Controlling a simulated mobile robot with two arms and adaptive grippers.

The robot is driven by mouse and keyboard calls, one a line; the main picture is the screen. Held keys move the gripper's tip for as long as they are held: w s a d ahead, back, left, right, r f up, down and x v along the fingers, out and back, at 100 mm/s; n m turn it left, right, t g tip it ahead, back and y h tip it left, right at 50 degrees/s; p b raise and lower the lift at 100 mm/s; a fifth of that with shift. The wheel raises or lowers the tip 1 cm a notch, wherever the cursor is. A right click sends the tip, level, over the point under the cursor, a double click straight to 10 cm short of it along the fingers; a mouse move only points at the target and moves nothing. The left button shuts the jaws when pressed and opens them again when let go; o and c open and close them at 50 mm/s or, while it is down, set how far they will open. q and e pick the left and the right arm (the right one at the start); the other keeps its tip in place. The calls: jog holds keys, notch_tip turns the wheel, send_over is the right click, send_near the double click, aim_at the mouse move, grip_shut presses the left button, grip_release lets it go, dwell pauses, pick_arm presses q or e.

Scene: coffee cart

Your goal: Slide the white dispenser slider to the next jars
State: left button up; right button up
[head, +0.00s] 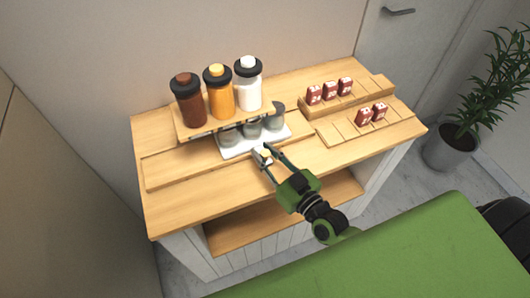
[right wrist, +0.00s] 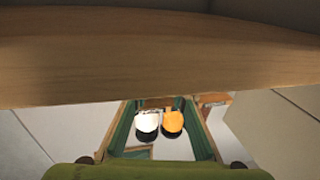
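The white dispenser slider (head: 232,152) lies on the cart top below the raised jar shelf. Several grey cups (head: 229,135) stand on it, partly hidden under the shelf. My right gripper (head: 263,151) is at the slider's front edge, its fingers apart on either side of a small pale piece, perhaps a handle. I cannot tell if they touch it. Three black-lidded jars, brown (head: 190,106), orange (head: 220,98) and white (head: 248,89), stand on the shelf. The white jar (right wrist: 147,123) and orange jar (right wrist: 172,122) show between my fingers in the right wrist view. My left gripper is out of view.
The wooden cart (head: 180,205) has free top at front and left. At right, two slotted wooden racks (head: 370,94) hold several small red packets (head: 345,86). A potted plant (head: 452,145) stands on the floor to the right. A wooden edge (right wrist: 150,60) fills much of the right wrist view.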

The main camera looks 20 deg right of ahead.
grip_shut()
jog(key=a+p, duration=0.2)
jog(key=a, duration=0.3)
jog(key=shift+s+a+r, duration=0.1)
jog(key=shift+a+r, duration=0.05)
jog(key=shift+a, duration=0.1)
jog(key=a, duration=0.4)
jog(key=a+p, duration=0.1)
jog(key=a, duration=0.4)
jog(key=shift+s+f, duration=0.15)
jog(key=shift+f, duration=0.05)
jog(key=o, duration=0.7)
grip_release()
